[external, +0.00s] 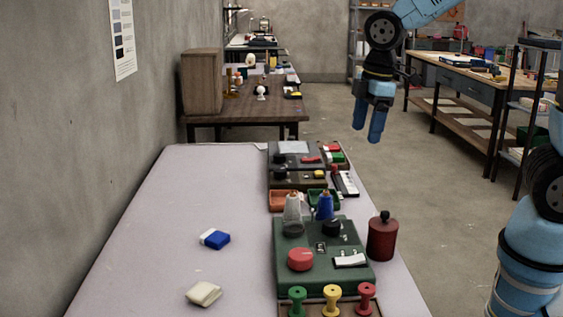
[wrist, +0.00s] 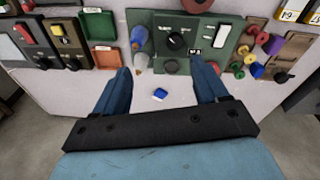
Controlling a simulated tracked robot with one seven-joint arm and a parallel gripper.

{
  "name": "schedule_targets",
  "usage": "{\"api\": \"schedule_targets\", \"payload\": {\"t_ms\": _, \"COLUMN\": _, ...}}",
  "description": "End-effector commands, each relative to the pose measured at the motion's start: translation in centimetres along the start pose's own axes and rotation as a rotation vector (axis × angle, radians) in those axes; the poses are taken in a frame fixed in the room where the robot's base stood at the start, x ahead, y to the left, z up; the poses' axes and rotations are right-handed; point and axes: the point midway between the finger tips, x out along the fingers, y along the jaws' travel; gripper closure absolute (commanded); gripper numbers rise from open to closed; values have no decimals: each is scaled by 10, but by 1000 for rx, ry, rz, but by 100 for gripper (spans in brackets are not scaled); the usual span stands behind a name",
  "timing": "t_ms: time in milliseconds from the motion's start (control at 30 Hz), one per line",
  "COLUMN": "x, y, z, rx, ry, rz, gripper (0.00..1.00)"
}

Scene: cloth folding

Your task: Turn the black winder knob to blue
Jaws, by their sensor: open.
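The green winder box (external: 283,247) stands on the pale table. Its black knob (external: 331,227) sits behind the white switch; the knob also shows in the wrist view (wrist: 176,41), with small white marks beside it. Which mark it points to is too small to tell. A blue cone (external: 325,206) and a grey cone (external: 292,215) stand at the box's far edge. My gripper (external: 369,124) is open and empty, well above and beyond the box. In the wrist view its fingers (wrist: 163,76) spread below the knob, touching nothing.
A red round knob (external: 301,259) and white switch (external: 350,261) share the box. A dark red bottle (external: 382,238) stands close at its right. Several coloured spools (external: 332,300) stand in front. More control boxes (external: 297,178) lie behind. The table's left side is mostly clear.

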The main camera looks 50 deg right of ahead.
Motion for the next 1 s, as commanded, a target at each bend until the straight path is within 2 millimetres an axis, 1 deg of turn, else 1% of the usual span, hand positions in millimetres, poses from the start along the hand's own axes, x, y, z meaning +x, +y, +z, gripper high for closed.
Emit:
{"api": "schedule_targets", "payload": {"t_ms": 33, "x": 13, "y": -2, "z": -10, "rx": -48, "ry": -17, "rz": -15, "gripper": 27}}
{"api": "schedule_targets", "payload": {"t_ms": 200, "x": 52, "y": -8, "z": -40, "rx": -210, "ry": -58, "rz": -56, "gripper": 27}}
{"api": "schedule_targets", "payload": {"t_ms": 300, "x": 70, "y": -12, "z": -52, "rx": -285, "ry": -75, "rz": -74, "gripper": 27}}
{"api": "schedule_targets", "payload": {"t_ms": 400, "x": 83, "y": -15, "z": -60, "rx": -336, "ry": -87, "rz": -86, "gripper": 27}}
{"api": "schedule_targets", "payload": {"t_ms": 533, "x": 91, "y": -18, "z": -65, "rx": -368, "ry": -93, "rz": -93, "gripper": 27}}
{"api": "schedule_targets", "payload": {"t_ms": 667, "x": 100, "y": -19, "z": -65, "rx": -372, "ry": -96, "rz": -96, "gripper": 27}}
{"api": "schedule_targets", "payload": {"t_ms": 733, "x": 107, "y": -19, "z": -64, "rx": -372, "ry": -96, "rz": -96, "gripper": 27}}
{"api": "schedule_targets", "payload": {"t_ms": 867, "x": 127, "y": -21, "z": -61, "rx": -371, "ry": -97, "rz": -97, "gripper": 27}}
{"api": "schedule_targets", "payload": {"t_ms": 1000, "x": 152, "y": -23, "z": -58, "rx": -371, "ry": -97, "rz": -97, "gripper": 27}}
